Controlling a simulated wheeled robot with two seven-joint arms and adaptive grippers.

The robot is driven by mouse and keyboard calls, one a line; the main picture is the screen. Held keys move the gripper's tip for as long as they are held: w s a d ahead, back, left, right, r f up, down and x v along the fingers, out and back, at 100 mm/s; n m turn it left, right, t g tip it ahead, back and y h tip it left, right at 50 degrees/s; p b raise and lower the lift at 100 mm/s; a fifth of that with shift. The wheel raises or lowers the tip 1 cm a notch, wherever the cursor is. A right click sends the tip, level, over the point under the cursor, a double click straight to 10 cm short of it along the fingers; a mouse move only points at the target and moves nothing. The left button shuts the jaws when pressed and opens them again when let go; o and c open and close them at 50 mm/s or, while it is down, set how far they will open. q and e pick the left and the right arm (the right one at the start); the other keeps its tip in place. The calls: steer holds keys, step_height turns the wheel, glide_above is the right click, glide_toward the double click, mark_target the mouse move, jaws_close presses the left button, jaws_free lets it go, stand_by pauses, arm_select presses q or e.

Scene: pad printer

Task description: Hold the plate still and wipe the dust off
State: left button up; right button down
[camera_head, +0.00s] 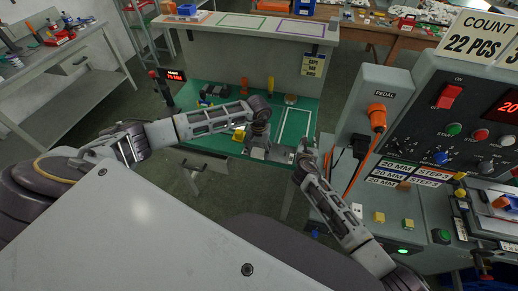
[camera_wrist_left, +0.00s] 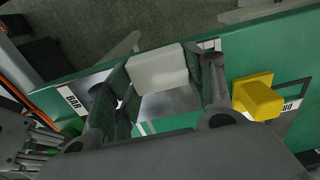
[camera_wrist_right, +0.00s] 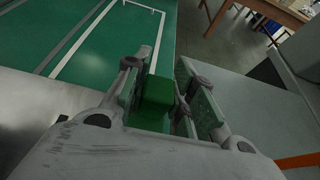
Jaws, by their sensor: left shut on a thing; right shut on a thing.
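My left gripper (camera_head: 258,148) is low over the green bench, near its front edge. In the left wrist view its fingers (camera_wrist_left: 160,85) are shut on a white block (camera_wrist_left: 157,68). A grey metal surface, seemingly the plate (camera_wrist_left: 168,104), shows below the block; I cannot tell whether they are joined. My right gripper (camera_head: 303,155) is just right of the left one. In the right wrist view its fingers (camera_wrist_right: 160,95) are shut on a green block (camera_wrist_right: 154,104). A grey metal surface (camera_wrist_right: 45,110) lies left of it. I cannot make out dust.
A yellow block (camera_wrist_left: 254,97) stands on the green bench (camera_head: 221,98) beside my left gripper. A grey machine (camera_head: 374,110) with an orange plug (camera_head: 377,117) and cable stands close to my right arm. A shelf (camera_head: 250,27) spans the back of the bench.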

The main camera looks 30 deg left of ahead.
mark_target(258, 145)
arm_select(q)
steer(key=shift+s+a+f, duration=0.1)
steer(key=shift+s, duration=0.05)
steer(key=shift+s+a, duration=0.15)
steer(key=shift+a, duration=0.5)
stand_by(0.4)
steer(key=shift+w+a, duration=0.15)
steer(key=shift+w, duration=0.5)
steer(key=shift+w+a, duration=0.15)
steer(key=shift+w, duration=0.45)
steer(key=shift+w, duration=0.1)
steer(key=shift+w+a, duration=0.15)
steer(key=shift+w, duration=0.45)
steer(key=shift+w+a, duration=0.15)
steer(key=shift+w, duration=0.4)
steer(key=shift+w, duration=0.15)
steer(key=shift+w+a+r, duration=0.1)
steer(key=shift+w+a, duration=0.05)
steer(key=shift+w, duration=0.4)
steer(key=shift+w+a+r, duration=0.1)
steer(key=shift+w, duration=0.4)
